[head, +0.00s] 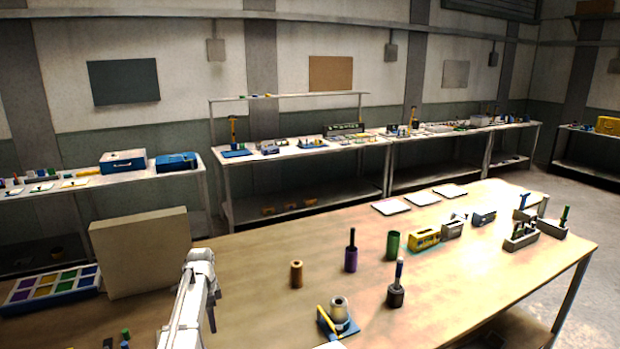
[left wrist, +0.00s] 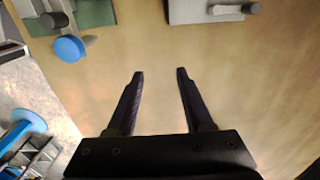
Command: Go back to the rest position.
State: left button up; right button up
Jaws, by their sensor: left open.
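My left arm (head: 192,295) reaches in white over the front left of the wooden table (head: 450,285) in the head view. In the left wrist view my left gripper (left wrist: 160,73) is open. Its two dark fingers stand apart with nothing between them, over bare wood. A blue round-ended piece (left wrist: 70,48) lies beyond the fingers to the left, by a green mat (left wrist: 95,12). A grey plate with a dark handle-like piece (left wrist: 228,10) is at the top. Both are apart from the fingers. My right gripper is not in view.
A tan box-like panel (head: 140,252) and a tray of coloured compartments (head: 52,288) are at the table's left. A brown cylinder (head: 296,274), a purple holder (head: 351,258), a green cup (head: 393,245) and a dark stamp-like tool (head: 396,292) stand mid-table. The front right is clear.

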pick_arm(q)
jog(key=s+d+n, duration=0.4)
jog(key=s+d, duration=0.8)
jog(key=s, duration=0.3)
jog(key=s+d+n+y, duration=0.1)
jog(key=s+d+n, duration=0.4)
jog(key=s+d, duration=0.6)
jog(key=s, duration=0.5)
jog(key=shift+d+f, duration=0.15)
jog(key=shift+d, duration=0.25)
jog(key=shift+s, duration=0.1)
